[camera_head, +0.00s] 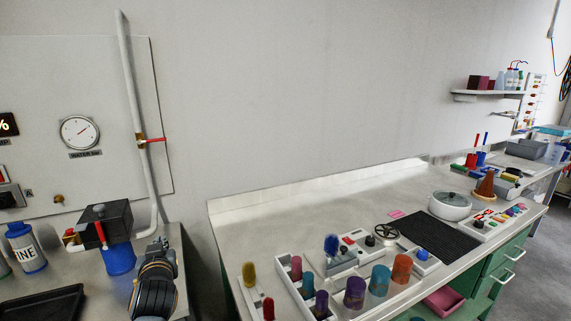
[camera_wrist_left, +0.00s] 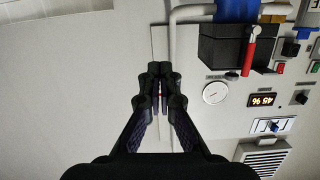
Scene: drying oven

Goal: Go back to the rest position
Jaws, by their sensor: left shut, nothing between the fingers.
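The fingertips appear in front of the pale wall panel, apart from the black box with the red handle. My right gripper is in neither view.
A black box (camera_head: 105,219) with a red handle and a blue cylinder (camera_head: 119,260) stand just left of the gripper. A pressure gauge (camera_head: 80,132) and a white pipe (camera_head: 137,120) are behind.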

